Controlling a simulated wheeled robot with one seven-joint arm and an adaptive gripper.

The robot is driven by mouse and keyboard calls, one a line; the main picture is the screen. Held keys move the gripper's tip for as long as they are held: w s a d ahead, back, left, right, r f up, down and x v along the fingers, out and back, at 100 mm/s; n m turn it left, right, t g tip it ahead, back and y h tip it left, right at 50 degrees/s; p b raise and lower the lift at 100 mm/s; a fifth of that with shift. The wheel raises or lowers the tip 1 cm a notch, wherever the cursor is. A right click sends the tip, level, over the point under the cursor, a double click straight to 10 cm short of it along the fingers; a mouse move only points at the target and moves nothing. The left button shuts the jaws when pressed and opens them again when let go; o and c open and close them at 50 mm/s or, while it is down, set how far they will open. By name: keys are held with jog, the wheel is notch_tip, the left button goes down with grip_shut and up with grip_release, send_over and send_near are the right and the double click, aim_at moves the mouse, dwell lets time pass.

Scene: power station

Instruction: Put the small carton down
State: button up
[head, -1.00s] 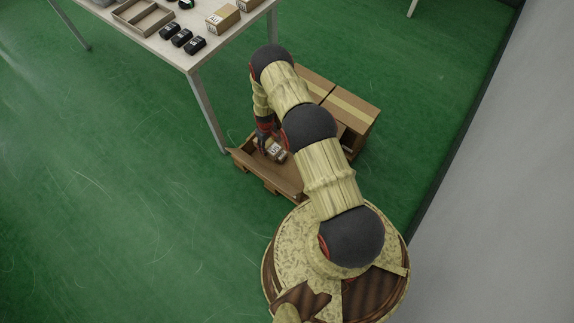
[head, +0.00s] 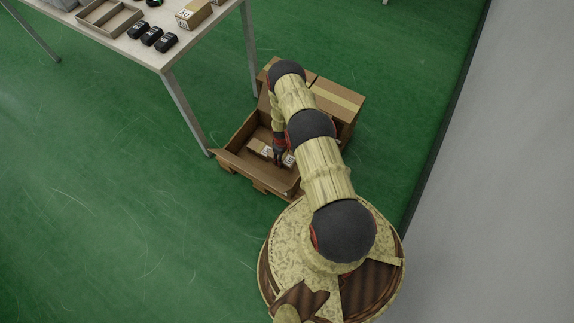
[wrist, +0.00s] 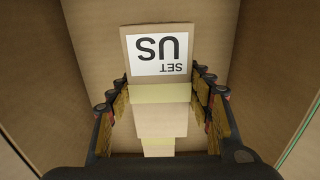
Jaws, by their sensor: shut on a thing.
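The small carton (wrist: 128,45) is brown with yellow tape and a white label reading "SET US", upside down in the wrist view. My gripper (wrist: 160,88) is shut on it, with one finger along each side. In the head view, my gripper (head: 281,156) is low inside an open brown box (head: 232,161) on the floor. A labelled carton surface (head: 258,147) shows left of the fingers, and a label shows on their right. My fingers and arm hide part of this, and I cannot tell whether the carton touches the box bottom.
The open box has raised cardboard walls and flaps. Closed taped boxes (head: 338,100) stand behind it, partly behind my arm. A table (head: 115,43) with black devices (head: 152,36), a tray (head: 108,17) and a carton (head: 193,13) stands at upper left. Green floor (head: 110,200) is clear on the left.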

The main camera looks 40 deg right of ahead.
jog(key=shift+s+d+f+b, duration=0.2)
jog(key=shift+s+d+f, duration=0.2)
jog(key=shift+f, duration=0.25)
jog(key=shift+s+d+f+b, duration=0.2)
jog(key=shift+s+d+f, duration=0.15)
jog(key=shift+f, duration=0.25)
jog(key=shift+s+d+f+b, duration=0.15)
jog(key=shift+f+b, duration=0.55)
jog(key=shift+f, duration=1)
jog(key=shift+f, duration=0.2)
jog(key=o, duration=1.5)
jog(key=shift+c, duration=0.2)
jog(key=shift+r, duration=0.1)
